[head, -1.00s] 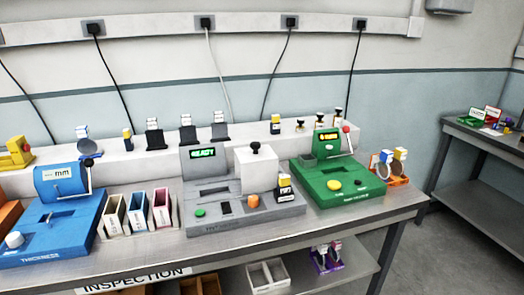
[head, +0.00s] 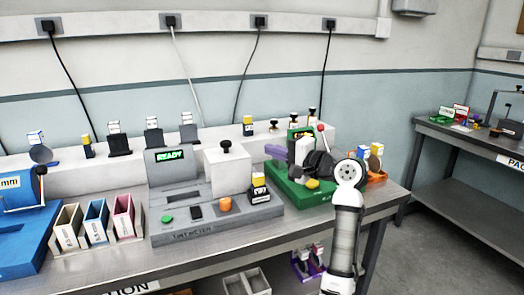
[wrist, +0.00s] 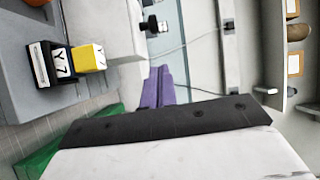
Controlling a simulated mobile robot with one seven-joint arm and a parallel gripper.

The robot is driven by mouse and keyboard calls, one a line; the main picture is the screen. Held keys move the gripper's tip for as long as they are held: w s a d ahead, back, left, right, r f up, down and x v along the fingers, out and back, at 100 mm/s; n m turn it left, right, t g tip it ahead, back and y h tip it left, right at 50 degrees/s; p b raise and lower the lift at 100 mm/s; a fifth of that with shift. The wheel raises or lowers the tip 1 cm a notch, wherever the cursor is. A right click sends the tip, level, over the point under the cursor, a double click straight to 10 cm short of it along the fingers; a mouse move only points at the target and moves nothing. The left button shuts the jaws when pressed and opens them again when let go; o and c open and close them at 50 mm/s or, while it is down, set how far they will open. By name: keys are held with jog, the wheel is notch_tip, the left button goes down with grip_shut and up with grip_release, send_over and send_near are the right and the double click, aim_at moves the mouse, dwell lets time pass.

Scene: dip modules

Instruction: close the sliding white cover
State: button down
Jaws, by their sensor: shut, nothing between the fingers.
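The white cover (head: 228,172) is a box with a black knob (head: 226,146) on top. It sits on the right rear part of the grey tester (head: 165,236), right of the "READY" screen and the long slot. It looks off-white in the wrist view (wrist: 112,30), with its knob (wrist: 152,25) beside it. My gripper's purple fingers (head: 278,153) are shut and empty, right of the cover and apart from it, above the green machine. They also show together in the wrist view (wrist: 158,88). My arm hides part of the green machine.
A yellow and black module marked Y7 (head: 258,184) stands at the tester's right front. An orange button (head: 225,204) is near it. The green machine (head: 300,193) is beneath my gripper.

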aim_at(243, 154)
jog(key=p+x, duration=0.1)
jog(key=x, duration=0.3)
jog(key=p+x, duration=0.2)
jog(key=x, duration=0.3)
jog(key=shift+s+a+f, duration=0.1)
jog(key=shift+s+a, duration=0.1)
jog(key=shift+a, duration=0.1)
jog(key=shift+a+f+m, duration=0.1)
jog(key=shift+a+m, duration=0.2)
jog(key=shift+a, duration=0.2)
jog(key=s+a+p, duration=0.4)
jog(key=a, duration=0.9)
jog(key=shift+s+a, duration=0.2)
jog(key=shift+a, duration=0.2)
